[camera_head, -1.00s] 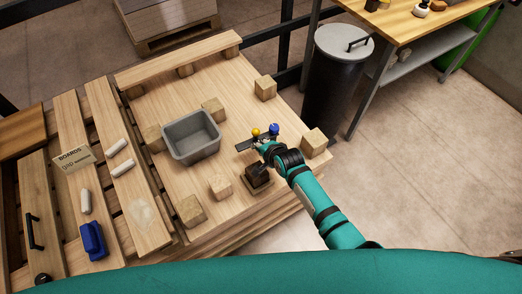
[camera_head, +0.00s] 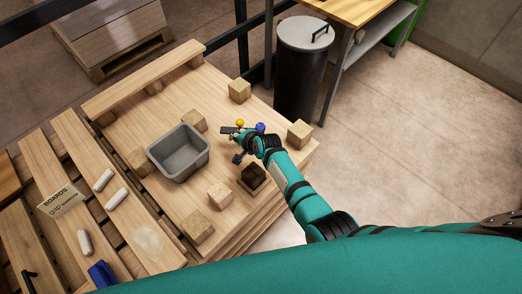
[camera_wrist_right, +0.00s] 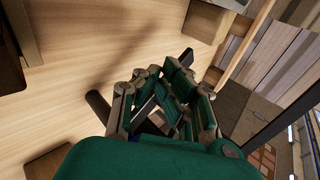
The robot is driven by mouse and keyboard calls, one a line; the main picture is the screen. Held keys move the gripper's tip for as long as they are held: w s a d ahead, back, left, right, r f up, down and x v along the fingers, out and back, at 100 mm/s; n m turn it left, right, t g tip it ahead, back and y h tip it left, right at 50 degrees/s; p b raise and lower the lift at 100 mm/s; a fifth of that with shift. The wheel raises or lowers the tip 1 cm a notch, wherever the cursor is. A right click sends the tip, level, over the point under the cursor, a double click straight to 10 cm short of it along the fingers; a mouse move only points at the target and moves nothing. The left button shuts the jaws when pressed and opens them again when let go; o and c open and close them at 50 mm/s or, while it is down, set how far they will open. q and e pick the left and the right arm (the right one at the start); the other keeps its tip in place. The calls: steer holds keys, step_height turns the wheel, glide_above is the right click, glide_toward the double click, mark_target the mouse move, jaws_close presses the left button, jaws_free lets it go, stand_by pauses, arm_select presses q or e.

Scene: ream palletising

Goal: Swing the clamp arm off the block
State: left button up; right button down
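A dark brown block (camera_head: 253,178) sits near the front right edge of the wooden deck, its top uncovered in the head view. A dark bar, seemingly the clamp arm (camera_head: 237,158), lies off to the block's upper left, close below my right gripper (camera_head: 243,144). In the right wrist view a dark bar (camera_wrist_right: 97,104) shows behind the fingers of my right gripper (camera_wrist_right: 168,98). The fingers stand apart with dark parts between them; whether they grip the bar is unclear. My left gripper is in neither view.
A grey bin (camera_head: 179,151) stands left of my gripper. Wooden cubes stand around it, one (camera_head: 299,134) right of my arm and another (camera_head: 220,196) left of the block. Yellow (camera_head: 239,122) and blue (camera_head: 261,127) balls are just beyond my gripper. A dark barrel (camera_head: 298,75) stands behind.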

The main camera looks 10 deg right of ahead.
steer(key=shift+f, duration=0.3)
steer(key=v, duration=1.2)
steer(key=shift+r, duration=0.15)
stand_by(0.7)
